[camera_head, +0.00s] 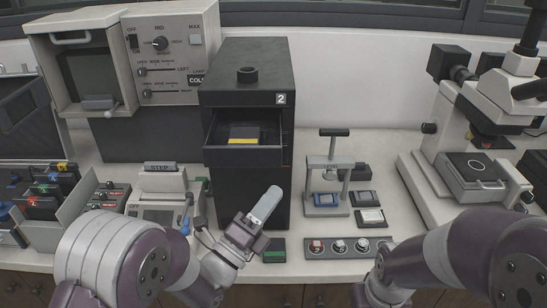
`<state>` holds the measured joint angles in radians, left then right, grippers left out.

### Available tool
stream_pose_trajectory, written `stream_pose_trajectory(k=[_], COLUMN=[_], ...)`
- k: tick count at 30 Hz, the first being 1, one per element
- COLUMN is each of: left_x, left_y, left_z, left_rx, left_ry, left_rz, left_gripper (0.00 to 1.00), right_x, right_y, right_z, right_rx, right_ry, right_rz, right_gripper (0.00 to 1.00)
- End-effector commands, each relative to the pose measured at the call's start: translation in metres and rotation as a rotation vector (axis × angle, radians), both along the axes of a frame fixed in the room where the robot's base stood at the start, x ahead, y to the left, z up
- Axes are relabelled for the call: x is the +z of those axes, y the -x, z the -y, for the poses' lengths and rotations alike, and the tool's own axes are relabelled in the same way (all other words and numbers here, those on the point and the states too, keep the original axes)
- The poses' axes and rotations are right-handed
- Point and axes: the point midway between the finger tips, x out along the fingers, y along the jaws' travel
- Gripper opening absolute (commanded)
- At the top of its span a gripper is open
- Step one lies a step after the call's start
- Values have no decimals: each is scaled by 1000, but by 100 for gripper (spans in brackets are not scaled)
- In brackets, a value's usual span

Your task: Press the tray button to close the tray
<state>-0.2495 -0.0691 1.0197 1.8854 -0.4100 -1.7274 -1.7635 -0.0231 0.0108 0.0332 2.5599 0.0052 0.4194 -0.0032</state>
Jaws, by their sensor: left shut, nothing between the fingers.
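A black press cabinet (247,75) marked "2" stands in the middle of the bench. Its tray (244,157) is pulled out at the front, with a yellow and dark piece (244,135) in it. A flat box with a green top (274,249) lies on the bench in front of the cabinet. A grey panel with several round buttons (345,247) lies to its right; I cannot tell which control is the tray button. My left gripper (268,203) is shut and empty, in front of the cabinet's lower face and below the tray. My right gripper is not in view.
A small press stand (328,170) and a few small blocks (370,217) stand right of the cabinet. A microscope (480,150) is at the far right. A beige control unit (170,50) and a "STEP" device (160,185) are to the left.

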Motion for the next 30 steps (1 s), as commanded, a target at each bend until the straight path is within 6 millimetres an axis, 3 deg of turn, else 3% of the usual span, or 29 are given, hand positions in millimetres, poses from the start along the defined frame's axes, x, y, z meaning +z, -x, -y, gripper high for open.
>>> stream_pose_trajectory(k=[8,19,21,30], left_x=[0,0,-5,-1], left_y=[-10,-63,-71,-88], left_z=[0,-1,0,0], left_rx=[2,2,0,1], left_ry=[1,1,2,1], left_rz=[-4,-4,-3,-5], left_gripper=[0,0,0,0], right_x=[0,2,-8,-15], right_y=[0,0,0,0], right_z=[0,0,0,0], right_rx=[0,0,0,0], right_ry=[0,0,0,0], right_rz=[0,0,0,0], right_gripper=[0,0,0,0])
